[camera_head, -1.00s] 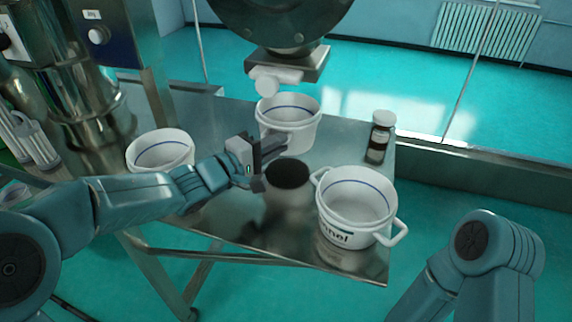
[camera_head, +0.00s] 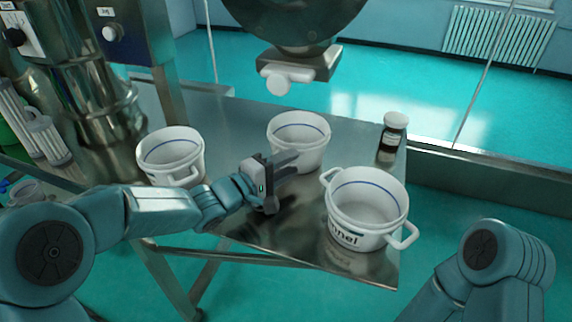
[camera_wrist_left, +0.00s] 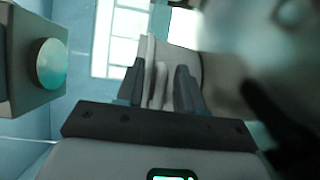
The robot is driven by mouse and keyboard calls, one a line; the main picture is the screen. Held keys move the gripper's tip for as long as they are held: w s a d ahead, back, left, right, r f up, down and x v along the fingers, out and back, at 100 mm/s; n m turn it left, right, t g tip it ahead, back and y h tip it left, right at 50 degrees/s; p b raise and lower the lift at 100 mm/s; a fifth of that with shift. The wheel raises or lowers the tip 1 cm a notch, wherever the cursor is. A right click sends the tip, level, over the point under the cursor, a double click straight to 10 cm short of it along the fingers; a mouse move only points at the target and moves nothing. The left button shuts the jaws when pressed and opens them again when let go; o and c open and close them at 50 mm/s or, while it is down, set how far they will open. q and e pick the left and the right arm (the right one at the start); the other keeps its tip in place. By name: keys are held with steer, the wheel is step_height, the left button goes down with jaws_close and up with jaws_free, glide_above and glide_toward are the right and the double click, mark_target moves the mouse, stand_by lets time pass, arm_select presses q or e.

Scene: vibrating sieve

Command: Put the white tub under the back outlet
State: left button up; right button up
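The white tub (camera_head: 298,155) with a blue line inside its rim is at the middle of the steel table (camera_head: 225,130), upright. It appears to stand on the top, below and slightly right of a pale outlet spout (camera_head: 278,82) in the picture. My left gripper (camera_head: 288,164) is at the tub's near left side, its fingers closed about its handle. In the left wrist view the fingers (camera_wrist_left: 160,90) have a pale strip between them, with the blurred tub wall to the right. My right gripper is out of view; only my right arm shows.
A second white tub (camera_head: 172,165) stands at the left, and a lettered one (camera_head: 345,235) at the near right edge. A brown bottle with a white cap (camera_head: 392,138) stands at the far right corner. The dark sieve body (camera_head: 290,15) hangs over the table.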

arm_select(q)
steer(key=v, duration=1.2)
